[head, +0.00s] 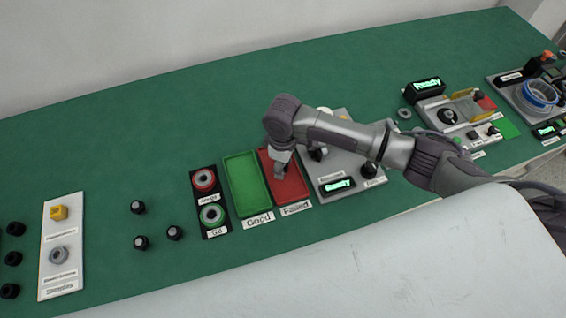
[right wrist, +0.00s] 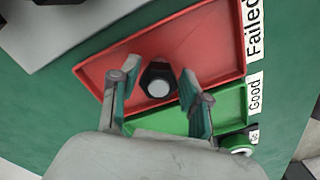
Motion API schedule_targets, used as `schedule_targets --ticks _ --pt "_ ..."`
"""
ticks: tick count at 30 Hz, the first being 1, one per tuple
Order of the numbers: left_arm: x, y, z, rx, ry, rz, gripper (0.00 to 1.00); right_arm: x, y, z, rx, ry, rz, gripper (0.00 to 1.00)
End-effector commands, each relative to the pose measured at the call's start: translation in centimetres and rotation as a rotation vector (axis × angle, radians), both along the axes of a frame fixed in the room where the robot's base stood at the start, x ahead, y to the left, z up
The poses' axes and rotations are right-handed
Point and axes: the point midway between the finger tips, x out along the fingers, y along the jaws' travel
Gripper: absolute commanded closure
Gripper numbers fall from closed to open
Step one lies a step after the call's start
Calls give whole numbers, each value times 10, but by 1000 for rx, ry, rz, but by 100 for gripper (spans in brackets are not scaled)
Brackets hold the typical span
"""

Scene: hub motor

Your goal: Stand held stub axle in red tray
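The red tray (head: 294,188) labelled Failed lies on the green table, right of the green Good tray (head: 245,183). My right gripper (head: 281,169) reaches down over the red tray. In the right wrist view, a dark stub axle (right wrist: 158,82) with a pale round end stands in the red tray (right wrist: 205,45), its end facing the camera. The fingers of my right gripper (right wrist: 160,84) are on either side of the axle, with a visible gap at each side. In the head view the axle cannot be made out at the gripper. My left gripper is not in view.
A grey test station (head: 345,150) with a Ready display stands right beside the red tray. A black holder (head: 211,213) with ring parts is left of the green tray. Several dark stub axles (head: 141,242) stand further left. Open green table lies behind the trays.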

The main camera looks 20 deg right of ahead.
Motion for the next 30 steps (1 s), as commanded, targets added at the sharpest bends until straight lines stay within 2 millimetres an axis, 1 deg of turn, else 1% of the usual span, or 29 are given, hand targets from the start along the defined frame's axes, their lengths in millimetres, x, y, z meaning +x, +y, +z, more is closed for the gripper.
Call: schedule_targets --ticks 1,2,10,14,17,24,27,30 --pt "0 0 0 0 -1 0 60 0 0 0 0 0 0 40" --pt "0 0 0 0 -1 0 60 0 0 0 0 0 0 37" --pt "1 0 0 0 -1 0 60 0 0 1 0 0 0 37" --pt "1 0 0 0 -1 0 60 1 0 8 0 -2 1 37" --pt "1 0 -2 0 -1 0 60 1 0 23 1 -3 2 37" --pt "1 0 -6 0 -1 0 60 1 0 76 1 -5 1 37" --pt "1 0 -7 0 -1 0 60 0 0 95 1 -3 2 37" --pt "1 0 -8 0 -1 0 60 1 1 109 1 -2 1 37"
